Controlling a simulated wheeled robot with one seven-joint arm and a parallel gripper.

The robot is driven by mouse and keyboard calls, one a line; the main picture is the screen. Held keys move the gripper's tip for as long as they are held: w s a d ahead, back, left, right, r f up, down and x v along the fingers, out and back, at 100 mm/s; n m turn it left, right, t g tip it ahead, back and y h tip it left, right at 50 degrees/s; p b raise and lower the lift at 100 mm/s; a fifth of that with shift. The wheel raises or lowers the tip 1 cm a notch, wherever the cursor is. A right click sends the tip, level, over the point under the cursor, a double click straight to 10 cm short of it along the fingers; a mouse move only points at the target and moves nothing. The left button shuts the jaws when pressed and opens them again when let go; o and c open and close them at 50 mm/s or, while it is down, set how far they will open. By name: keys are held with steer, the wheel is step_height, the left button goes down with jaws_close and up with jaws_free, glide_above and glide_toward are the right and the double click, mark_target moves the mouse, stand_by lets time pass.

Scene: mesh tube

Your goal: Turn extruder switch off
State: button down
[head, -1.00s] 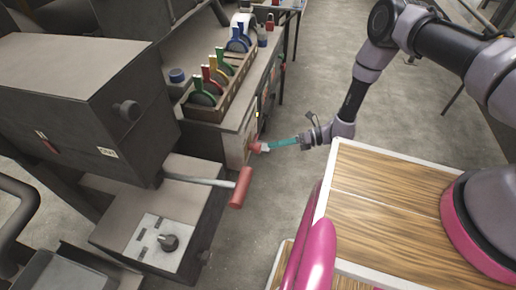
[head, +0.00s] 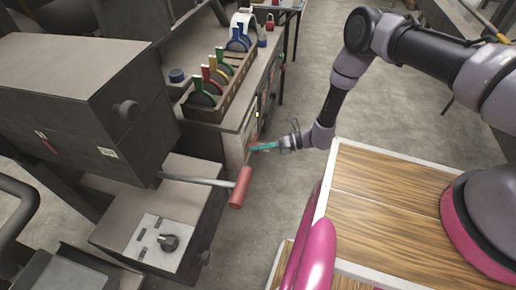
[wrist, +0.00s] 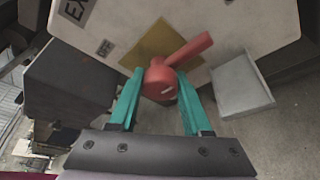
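The extruder switch (wrist: 160,82) is a red rotary knob with a handle. In the wrist view its handle points to the upper right, over a yellow square plate (wrist: 158,45) on a white panel (wrist: 225,25). The panel bears partly cut-off lettering starting "EX" and a small label that looks like "OFF". My gripper (wrist: 159,76) is open, its teal fingers on either side of the red hub; I cannot tell if they touch it. In the head view my gripper (head: 254,148) is at the panel's front, and the switch is mostly hidden there.
In the head view a grey machine with a red-handled lever (head: 240,188) and a black dial (head: 168,242) stands at the left. A rack of coloured tools (head: 222,80) sits on the bench above the panel. Open floor lies between the machine and my base.

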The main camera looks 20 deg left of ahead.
stand_by(0.3)
steer(key=n+t, duration=0.2)
steer(key=n, duration=0.1)
steer(key=n+t, duration=0.2)
steer(key=n, duration=0.1)
steer(key=shift+n, duration=0.3)
steer(key=n+t, duration=0.2)
steer(key=shift+n, duration=0.4)
steer(key=shift+n+t, duration=1.1)
steer(key=shift+n, duration=0.3)
steer(key=shift+y, duration=0.3)
steer(key=shift+c, duration=1.7)
jaws_free()
